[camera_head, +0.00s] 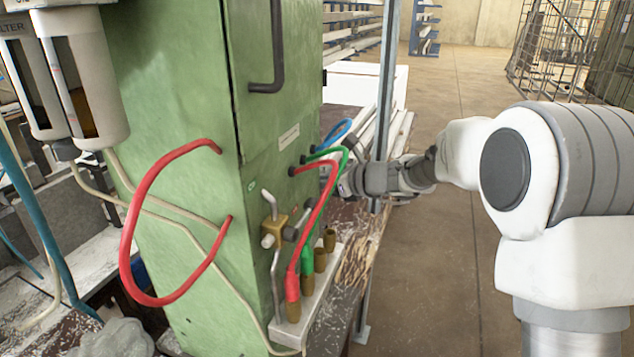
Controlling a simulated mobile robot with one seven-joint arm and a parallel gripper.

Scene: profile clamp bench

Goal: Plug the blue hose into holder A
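The blue hose (336,131) leaves the side of the green cabinet and arches to the right; its far end drops out of sight behind the green and red hoses near my gripper. My gripper (343,185) is beside the cabinet, behind and above the holder row. Its fingers are too small and covered to tell open from shut, or whether it holds the hose. Several brass holders stand in a row on a pale block (310,308). The red hose (318,215) ends in the nearest holder (293,311), the green hose in the second. Two farther holders (320,260) (329,240) look empty. No letter A is readable.
The green cabinet (190,90) fills the left side, with a large red hose loop (126,240) on its front. A brass valve with bent pipes (273,229) sticks out near the holders. Filter bowls (85,85) hang at upper left. Open floor (430,270) lies right.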

